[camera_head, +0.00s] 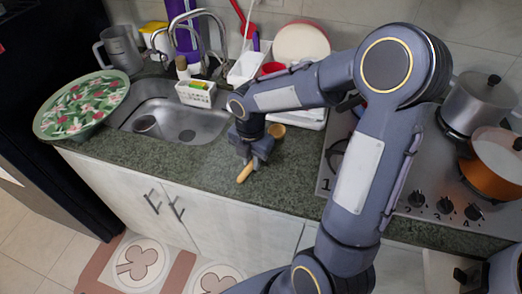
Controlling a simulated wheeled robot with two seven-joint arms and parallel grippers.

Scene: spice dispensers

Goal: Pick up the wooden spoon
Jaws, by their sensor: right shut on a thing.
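The wooden spoon shows as a light wooden handle (244,173) at the counter's front part, just right of the sink. My right gripper (253,161) points down over it and is shut on the spoon. The spoon's other end is hidden behind the gripper and wrist. I cannot tell whether the spoon is clear of the green counter (205,175) or touching it. My left gripper is not in view.
A small wooden bowl (277,130) stands behind the gripper. A stove with a silver pot (478,103) and copper pot (490,170) is at right.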

